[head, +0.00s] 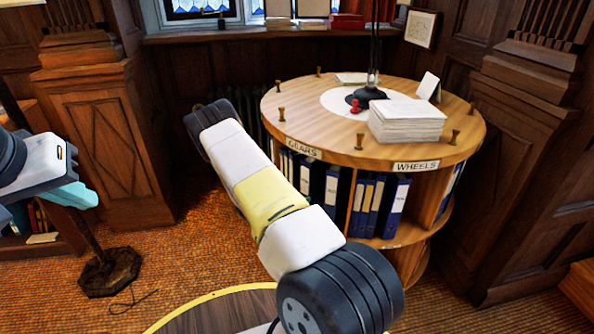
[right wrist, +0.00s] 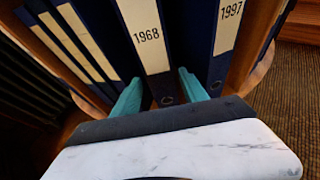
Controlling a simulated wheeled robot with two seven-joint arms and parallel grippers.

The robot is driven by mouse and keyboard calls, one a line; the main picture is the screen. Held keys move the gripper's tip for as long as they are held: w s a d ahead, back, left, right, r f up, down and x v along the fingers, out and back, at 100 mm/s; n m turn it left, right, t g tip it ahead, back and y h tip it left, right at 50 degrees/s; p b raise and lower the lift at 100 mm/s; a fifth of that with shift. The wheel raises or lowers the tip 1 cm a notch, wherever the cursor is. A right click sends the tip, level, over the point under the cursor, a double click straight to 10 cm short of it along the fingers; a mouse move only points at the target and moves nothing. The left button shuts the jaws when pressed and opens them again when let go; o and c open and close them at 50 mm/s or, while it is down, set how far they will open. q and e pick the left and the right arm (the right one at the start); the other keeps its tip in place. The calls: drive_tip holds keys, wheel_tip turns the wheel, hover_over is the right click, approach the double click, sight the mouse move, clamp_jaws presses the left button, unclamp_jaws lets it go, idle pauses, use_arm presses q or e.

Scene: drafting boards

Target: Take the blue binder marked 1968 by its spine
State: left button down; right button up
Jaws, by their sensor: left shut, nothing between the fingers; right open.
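In the right wrist view the blue binder marked 1968 (right wrist: 147,35) stands upright on its shelf, its spine with a white label facing me. My right gripper (right wrist: 160,77) is open, with one teal finger on each side of the lower part of that spine. I cannot tell whether the fingers touch it. In the head view my own right arm hides this gripper, and I cannot pick out the 1968 binder there. My left gripper (head: 76,196) is shut and empty at the far left of the head view, away from the binders.
A blue binder marked 1997 (right wrist: 220,40) stands close on the right of the 1968 one. Several thin binders (right wrist: 75,35) lean to its left. The round wooden table (head: 300,100) has small posts along its rim and carries a paper stack (head: 406,122). A lamp base (head: 110,270) stands on the floor.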

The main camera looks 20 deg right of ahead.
sight(321, 181)
drive_tip(key=x, duration=0.8)
drive_tip(key=shift+w+a, duration=0.1)
drive_tip(key=shift+c, duration=0.2)
clamp_jaws()
